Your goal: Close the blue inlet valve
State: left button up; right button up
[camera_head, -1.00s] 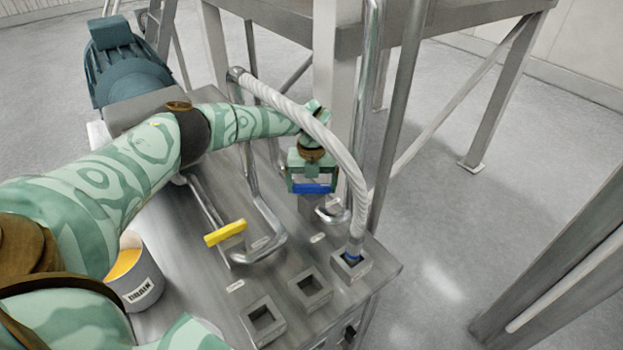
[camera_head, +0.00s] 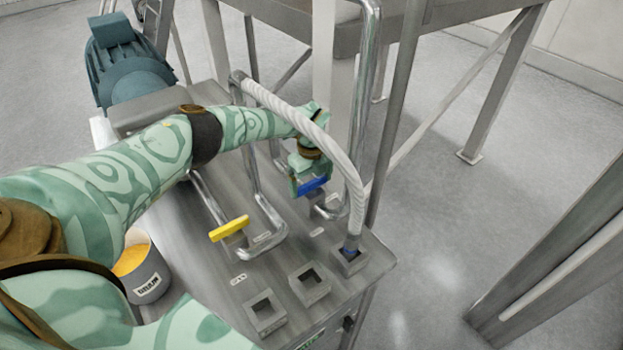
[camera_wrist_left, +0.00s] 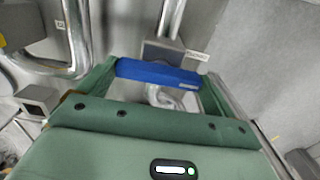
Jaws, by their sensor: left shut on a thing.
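The blue inlet valve handle (camera_head: 313,187) is a short blue bar above the steel bench top, near the bench's far right side. My left gripper (camera_head: 309,184) has its green jaws shut on the handle. In the left wrist view the blue bar (camera_wrist_left: 158,73) lies across between the two fingers, with the pipe and a small tag behind it. In the head view the handle slants, its right end higher than its left. The valve body under it is partly hidden by the gripper. My right gripper is not in view.
A white ribbed hose (camera_head: 322,143) arches close over my left wrist to a square socket (camera_head: 350,260). A yellow valve handle (camera_head: 229,228) sits left on a bent pipe. Two empty sockets (camera_head: 309,286) are at the front. A drain bucket (camera_head: 147,283) stands at the left.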

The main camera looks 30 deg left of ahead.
aim_at(311, 182)
pick_arm(q)
jog(key=shift+w+a+r, duration=0.1)
jog(key=shift+w+r, duration=0.05)
jog(key=shift+r, duration=0.1)
jog(key=o, duration=0.7)
jog(key=shift+f, duration=0.1)
notch_tip(311, 182, up, 16)
jog(key=b, duration=0.2)
dwell(0.3)
